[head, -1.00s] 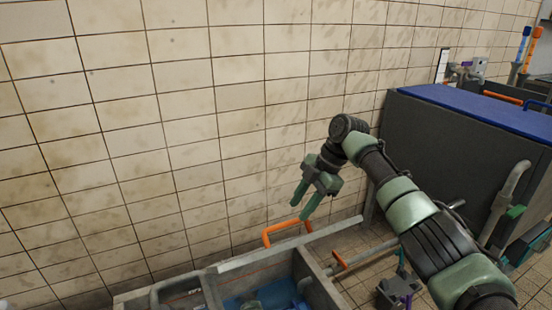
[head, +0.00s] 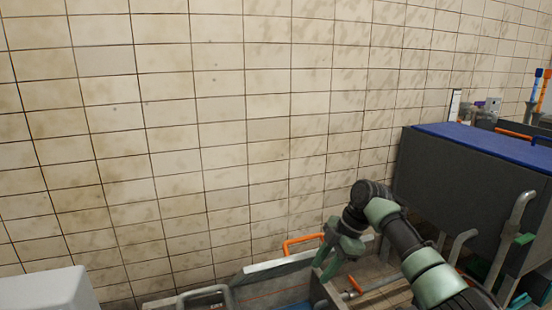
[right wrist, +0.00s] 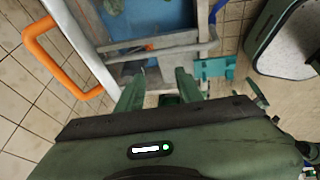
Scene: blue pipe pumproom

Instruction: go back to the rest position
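My right gripper (head: 338,258) is low in the head view, in front of the tiled wall and beside the orange handle (head: 303,243). Its two green fingers stand apart with nothing between them. The right wrist view shows the same open gripper (right wrist: 158,88) above the grey-framed trough, and the orange handle (right wrist: 45,50) to its left. My left gripper is in neither view.
A dark cabinet with a blue top (head: 490,145) stands at the right. The grey trough (head: 270,267) runs along the wall's foot. A pale block (head: 45,290) is at the lower left. The space before the upper wall is clear.

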